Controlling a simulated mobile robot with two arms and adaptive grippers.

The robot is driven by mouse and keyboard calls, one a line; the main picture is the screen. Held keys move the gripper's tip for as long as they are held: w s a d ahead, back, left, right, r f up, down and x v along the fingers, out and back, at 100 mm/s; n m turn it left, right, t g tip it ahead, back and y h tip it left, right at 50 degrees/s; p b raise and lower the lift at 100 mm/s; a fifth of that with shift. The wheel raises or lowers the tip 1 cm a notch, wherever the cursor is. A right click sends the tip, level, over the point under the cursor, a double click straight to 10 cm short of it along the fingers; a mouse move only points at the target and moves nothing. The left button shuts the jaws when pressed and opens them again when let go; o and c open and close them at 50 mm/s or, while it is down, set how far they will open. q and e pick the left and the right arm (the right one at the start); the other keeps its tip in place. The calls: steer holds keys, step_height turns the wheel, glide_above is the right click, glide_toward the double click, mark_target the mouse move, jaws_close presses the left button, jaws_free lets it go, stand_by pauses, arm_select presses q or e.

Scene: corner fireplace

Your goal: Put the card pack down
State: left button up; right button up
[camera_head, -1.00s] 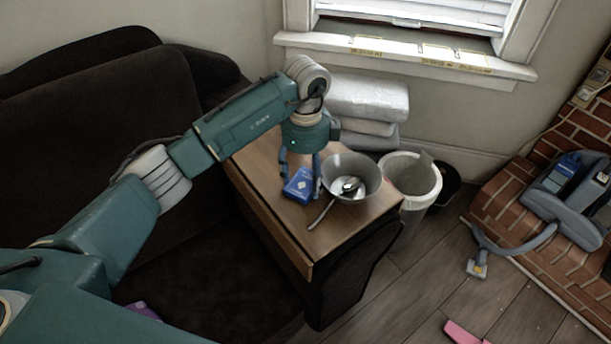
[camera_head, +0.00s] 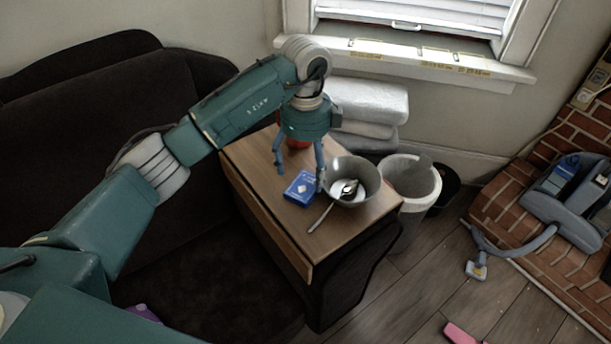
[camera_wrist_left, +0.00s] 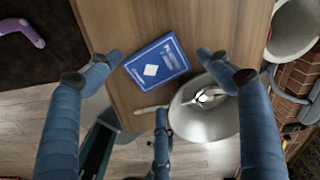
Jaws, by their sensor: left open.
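The blue card pack (camera_head: 301,188) with a white diamond lies flat on the small wooden table (camera_head: 262,205), left of the metal bowl (camera_head: 362,199). It also shows in the left wrist view (camera_wrist_left: 158,62). My left gripper (camera_head: 300,176) is over the pack with its fingers spread wide, empty and pointing down. In the left wrist view my left gripper (camera_wrist_left: 157,57) has a finger on each side of the pack, apart from it. One finger is close to the bowl's rim. My right gripper is not in view.
A spoon (camera_head: 349,189) is in the bowl, and a utensil (camera_head: 320,217) lies in front of it. A red object (camera_head: 298,142) is partly hidden behind my gripper. A white bin (camera_head: 412,187) stands right of the table; a dark sofa (camera_head: 120,95) is on the left.

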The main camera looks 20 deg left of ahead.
mark_target(306, 184)
arm_select(q)
step_height(306, 184, up, 8)
steer(key=shift+f, duration=0.25)
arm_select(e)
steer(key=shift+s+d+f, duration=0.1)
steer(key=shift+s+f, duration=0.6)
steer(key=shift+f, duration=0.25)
